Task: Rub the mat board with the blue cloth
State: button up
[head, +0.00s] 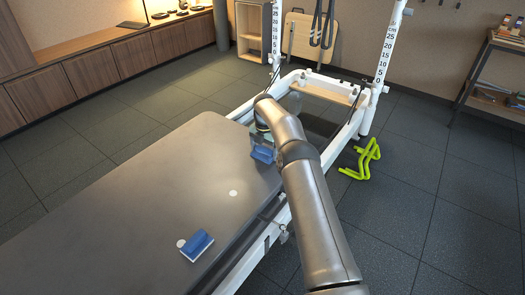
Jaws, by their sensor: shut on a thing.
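The mat board (130,200) is a large dark grey padded surface on a white frame, filling the left and middle of the head view. My gripper (262,145) is at the far right end of the board, pointing down. It is mostly hidden by my own arm. It is shut on a blue cloth (262,154), which shows as a small blue pad at or just above the board's far right edge. I cannot tell whether the cloth touches the board.
Another blue pad (197,246) lies near the board's front right edge, beside a white spot. A second white spot (233,193) is mid-board. White uprights (385,45) with number scales rise behind. A green hurdle (362,160) stands on the floor at right. Most of the board is clear.

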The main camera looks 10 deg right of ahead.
jog(key=shift+w+d, duration=0.2)
jog(key=shift+d, duration=0.05)
jog(key=shift+s+a, duration=0.35)
jog(key=shift+s+a+f, duration=0.15)
jog(key=shift+s+a, duration=0.6)
jog(key=shift+s, duration=0.05)
jog(key=shift+w+d, duration=1.1)
jog(key=shift+w, duration=0.05)
jog(key=shift+s+a+r, duration=0.1)
jog(key=shift+s+r, duration=0.05)
jog(key=shift+r, duration=0.1)
jog(key=shift+s+a+f+p, duration=0.15)
jog(key=shift+s+a+p, duration=0.05)
jog(key=shift+s+a, duration=0.35)
jog(key=shift+s+a+f+p, duration=0.15)
jog(key=shift+s+a, duration=0.3)
jog(key=shift+s, duration=0.05)
jog(key=shift+w+d+r, duration=0.15)
jog(key=shift+w+d, duration=1)
jog(key=shift+s+a+r, duration=0.25)
jog(key=shift+s+a, duration=0.3)
jog(key=shift+s+a+f, duration=0.2)
jog(key=shift+s+a, duration=0.4)
